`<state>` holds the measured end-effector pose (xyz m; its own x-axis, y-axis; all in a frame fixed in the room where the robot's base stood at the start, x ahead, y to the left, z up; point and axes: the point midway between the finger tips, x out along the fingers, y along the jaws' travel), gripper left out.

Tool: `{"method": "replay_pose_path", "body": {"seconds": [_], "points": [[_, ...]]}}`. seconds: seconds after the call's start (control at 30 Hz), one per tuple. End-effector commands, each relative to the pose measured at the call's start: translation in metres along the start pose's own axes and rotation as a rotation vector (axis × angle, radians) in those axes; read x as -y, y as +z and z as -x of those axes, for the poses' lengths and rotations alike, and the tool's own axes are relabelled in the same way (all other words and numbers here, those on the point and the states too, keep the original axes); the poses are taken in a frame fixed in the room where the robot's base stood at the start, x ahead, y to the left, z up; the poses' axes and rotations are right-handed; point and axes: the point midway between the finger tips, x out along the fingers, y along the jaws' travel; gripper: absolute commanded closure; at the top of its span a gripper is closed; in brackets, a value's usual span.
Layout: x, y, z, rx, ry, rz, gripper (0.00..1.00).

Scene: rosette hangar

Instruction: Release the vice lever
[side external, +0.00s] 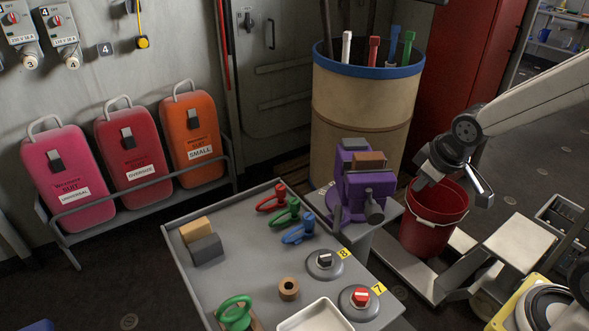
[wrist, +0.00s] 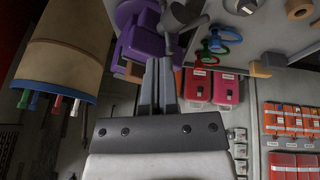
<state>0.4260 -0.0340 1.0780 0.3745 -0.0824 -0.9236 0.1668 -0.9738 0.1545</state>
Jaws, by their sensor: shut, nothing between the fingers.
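The purple vice (side external: 352,192) stands on a grey stand beside the table, with a brown block (side external: 369,160) at its jaws. Its dark grey lever (side external: 375,213) is on the side facing the camera. In the wrist view the vice (wrist: 138,38) is at the top, with the lever (wrist: 182,16) beyond my fingertips. My gripper (side external: 424,180) is to the right of the vice, above the red bucket, and apart from the lever. In the wrist view my gripper (wrist: 159,64) is shut and empty, its fingers pointing towards the vice. Whether the block is clamped cannot be told.
The red bucket (side external: 434,220) stands under my gripper. A beige barrel (side external: 360,110) with coloured-handled tools is behind the vice. The grey table (side external: 235,275) at left holds coloured shackles (side external: 287,211), two knobs and a white tray (side external: 315,318). Suit cases line the wall.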

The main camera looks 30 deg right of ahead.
Motion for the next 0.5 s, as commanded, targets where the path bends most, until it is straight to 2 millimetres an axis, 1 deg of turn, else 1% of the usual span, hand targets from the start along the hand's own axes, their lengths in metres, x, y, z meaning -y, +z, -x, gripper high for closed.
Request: {"method": "replay_pose_path", "body": {"seconds": [0.17, 0.3, 0.5], "points": [[-0.024, -0.014, -0.013, -0.09, 0.063, 0.152, 1.0], [-0.045, -0.028, -0.024, -0.186, 0.122, 0.331, 1.0], [-0.066, -0.045, -0.036, -0.328, 0.191, 0.601, 1.0]]}}
